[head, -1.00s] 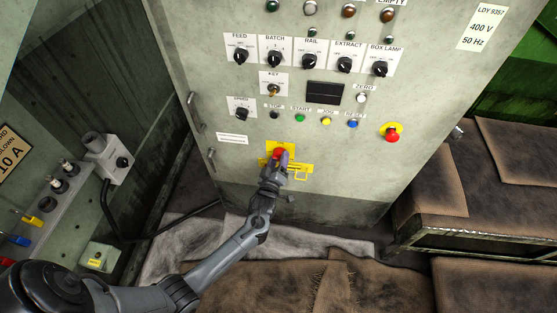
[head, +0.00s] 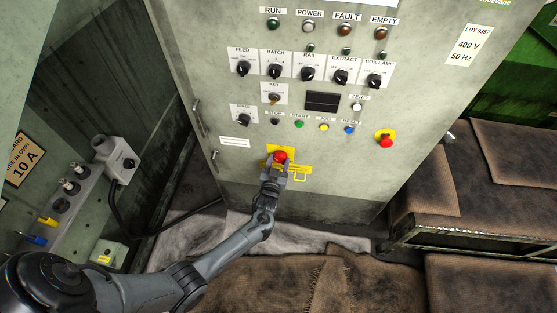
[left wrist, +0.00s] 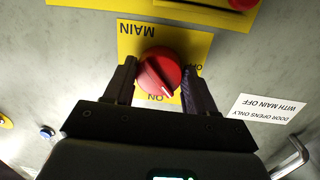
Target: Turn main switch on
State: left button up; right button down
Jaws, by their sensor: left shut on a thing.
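The main switch is a red rotary knob (head: 281,157) on a yellow plate (head: 300,169) low on the grey cabinet front. In the left wrist view the knob (left wrist: 159,73) sits between the two fingers of my left gripper (left wrist: 160,85), which is shut on it. The plate (left wrist: 135,35) reads MAIN, upside down, with ON below the knob and OFF to its right, partly covered. The knob's white mark slants toward the lower right, between the two words. In the head view my left gripper (head: 276,170) reaches the knob from below. My right gripper is not in view.
Above are a row of selector knobs (head: 308,73), small push buttons (head: 324,127) and a red emergency stop (head: 386,142) on yellow. A label (left wrist: 268,107) reads DOOR OPENS ONLY WITH MAIN OFF. A door handle (left wrist: 292,158) stands out nearby. Brown-covered benches (head: 430,180) stand at the right.

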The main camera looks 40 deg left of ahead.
pick_arm(q)
jog(key=m+p, duration=0.1)
jog(key=m, duration=0.3)
jog(key=shift+r+g, duration=0.2)
jog(key=shift+g, duration=0.2)
jog(key=shift+f+m+y+p, duration=0.1)
jog(key=shift+m+y+p, duration=0.45)
jog(key=shift+m, duration=1.15)
jog(key=o, duration=1)
jog(key=shift+o, duration=0.2)
